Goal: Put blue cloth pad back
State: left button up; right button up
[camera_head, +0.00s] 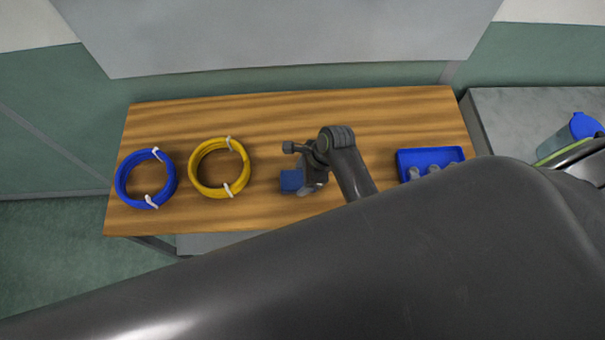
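A small blue piece, which looks like the blue cloth pad (291,181), is at the middle of the wooden table, right beside my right gripper (311,183). The gripper points down over the table, and its fingers touch or partly cover the pad's right side. From this angle I cannot tell whether the fingers are closed on the pad or whether the pad rests on the tabletop. My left gripper is not in view.
On the wooden table (265,120) lie a blue coil (120,183) and a yellow coil (194,172), both with white ties. A blue tray (430,154) with several grey pieces stands at right, partly hidden by my arm. A blue-lidded container (583,126) stands on a grey side table (510,115).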

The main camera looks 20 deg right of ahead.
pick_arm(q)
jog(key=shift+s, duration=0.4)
pick_arm(e)
jog(key=shift+o, duration=1.4)
jog(key=shift+d+r, duration=0.2)
jog(key=shift+r, duration=0.3)
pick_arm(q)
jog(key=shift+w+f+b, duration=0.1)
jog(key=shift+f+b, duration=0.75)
pick_arm(e)
jog(key=v, duration=1.1)
jog(key=shift+s+f, duration=0.1)
